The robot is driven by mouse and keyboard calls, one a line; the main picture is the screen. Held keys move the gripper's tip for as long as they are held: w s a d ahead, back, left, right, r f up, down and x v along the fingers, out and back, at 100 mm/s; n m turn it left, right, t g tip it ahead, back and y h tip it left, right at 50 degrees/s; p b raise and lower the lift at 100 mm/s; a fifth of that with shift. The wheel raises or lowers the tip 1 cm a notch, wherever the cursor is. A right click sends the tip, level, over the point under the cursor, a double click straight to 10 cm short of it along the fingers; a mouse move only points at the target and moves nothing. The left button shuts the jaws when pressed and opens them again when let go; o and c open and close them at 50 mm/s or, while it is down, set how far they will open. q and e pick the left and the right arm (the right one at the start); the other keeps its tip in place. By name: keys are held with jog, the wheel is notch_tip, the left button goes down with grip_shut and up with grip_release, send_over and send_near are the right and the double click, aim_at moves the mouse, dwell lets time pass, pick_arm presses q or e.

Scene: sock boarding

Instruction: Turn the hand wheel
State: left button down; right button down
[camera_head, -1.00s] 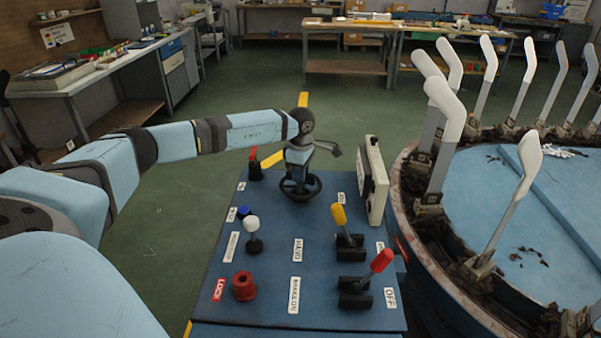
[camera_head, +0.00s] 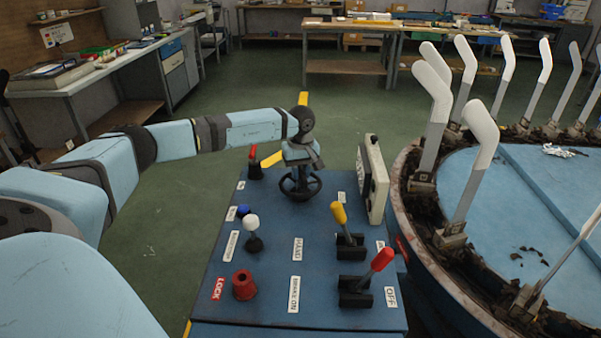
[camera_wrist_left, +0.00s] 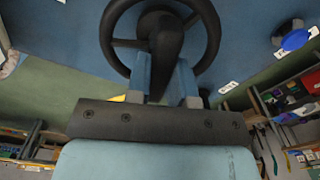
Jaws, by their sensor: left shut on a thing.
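The dark hand wheel (camera_head: 314,192) lies flat at the far end of the blue control panel. In the left wrist view its round rim (camera_wrist_left: 213,38), spokes and an upright dark handle (camera_wrist_left: 166,40) are close up. My left gripper (camera_head: 300,170) is above the wheel, pointing down. In the left wrist view the two fingers of the left gripper (camera_wrist_left: 163,82) are on either side of the handle, shut on it. The exact contact is partly hidden by the fingers and handle. My right gripper is in neither view.
The panel (camera_head: 270,262) carries a red lever (camera_head: 382,260), a yellow lever (camera_head: 339,213), a white knob (camera_head: 251,223), a red knob (camera_head: 244,285) and a pale box (camera_head: 375,180) right of the wheel. A round carousel (camera_head: 420,262) with several white sock forms (camera_head: 482,130) stands at right.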

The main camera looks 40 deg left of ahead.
aim_at(300, 172)
pick_arm(q)
jog(key=shift+m, duration=1.7)
jog(key=c, duration=1)
grip_release()
notch_tip(300, 172, up, 14)
jog(key=shift+p, duration=0.3)
jog(key=shift+s+f, duration=0.1)
jog(key=shift+f, duration=0.05)
